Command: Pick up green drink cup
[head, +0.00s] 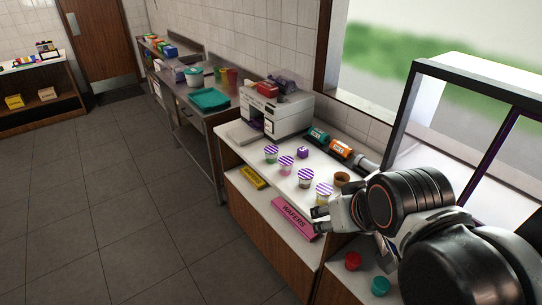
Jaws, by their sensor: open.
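A small cup with a purple-and-white striped lid and a green lower part, the green drink cup (271,157), stands upright on the white counter (254,146), in front of the white machine. It is the farthest in a row of similar cups. My gripper (316,218) is at the counter's front edge, to the right of and nearer than the green cup, well apart from it. Its fingers are open and I see nothing between them. The arm comes in from the right and hides part of the counter.
A pink cup (286,166), a dark-bottomed cup (306,180) and a yellowish cup (324,195) stand between green cup and gripper. A white machine (272,112) stands behind. A teal tube (317,134) and orange tube (341,148) lie near the wall. The floor at left is clear.

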